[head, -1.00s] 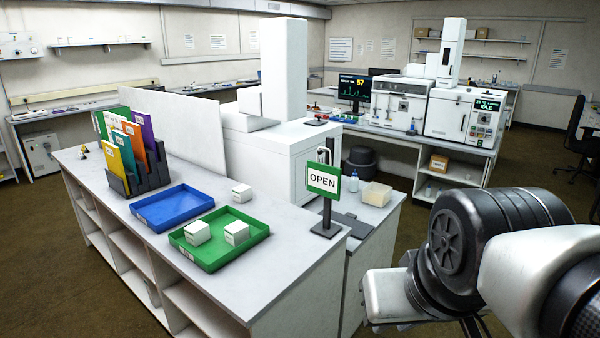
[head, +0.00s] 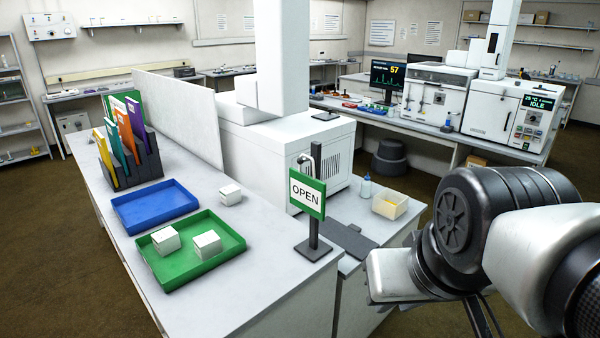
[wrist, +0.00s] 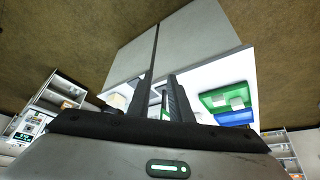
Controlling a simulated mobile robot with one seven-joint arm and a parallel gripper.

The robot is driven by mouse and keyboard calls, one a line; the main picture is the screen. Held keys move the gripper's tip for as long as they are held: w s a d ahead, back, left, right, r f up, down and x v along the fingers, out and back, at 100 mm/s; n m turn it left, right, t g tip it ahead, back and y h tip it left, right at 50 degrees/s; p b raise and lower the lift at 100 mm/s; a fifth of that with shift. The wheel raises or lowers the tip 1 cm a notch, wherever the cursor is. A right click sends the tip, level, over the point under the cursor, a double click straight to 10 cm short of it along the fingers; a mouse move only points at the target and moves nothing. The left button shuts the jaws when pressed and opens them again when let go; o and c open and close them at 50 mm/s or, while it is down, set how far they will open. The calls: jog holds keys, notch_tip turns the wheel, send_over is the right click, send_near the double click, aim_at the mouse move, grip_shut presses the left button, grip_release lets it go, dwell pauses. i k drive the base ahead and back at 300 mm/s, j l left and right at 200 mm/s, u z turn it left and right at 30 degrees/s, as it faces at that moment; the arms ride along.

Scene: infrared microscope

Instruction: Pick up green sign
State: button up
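The green sign (head: 307,194) reads OPEN on a white panel with a green border. It stands upright on a dark post and base (head: 314,248) near the counter's right end. In the head view my gripper (head: 482,318) hangs low at the right, apart from the sign, its fingers partly cut off by the lower edge. In the wrist view my gripper (wrist: 161,88) shows two dark fingers with a gap between them, open and holding nothing. A small green-edged strip shows between the fingers, too small to identify surely.
On the counter (head: 250,290) are a green tray (head: 185,272) with two white boxes, a blue tray (head: 155,205), another white box (head: 230,194) and a folder rack (head: 135,165). A white instrument (head: 270,155) stands behind the sign. A beige bin (head: 390,205) and bottle (head: 365,188) stand to the right.

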aim_at(306, 192)
jog(key=i+l, duration=0.2)
jog(key=l, duration=0.15)
jog(key=i+l+u, duration=0.15)
jog(key=i+l, duration=0.25)
jog(key=l, duration=0.25)
jog(key=i+l+u, duration=0.15)
jog(key=l, duration=0.2)
jog(key=i+l, duration=0.2)
jog(key=l, duration=0.15)
jog(key=u, duration=0.05)
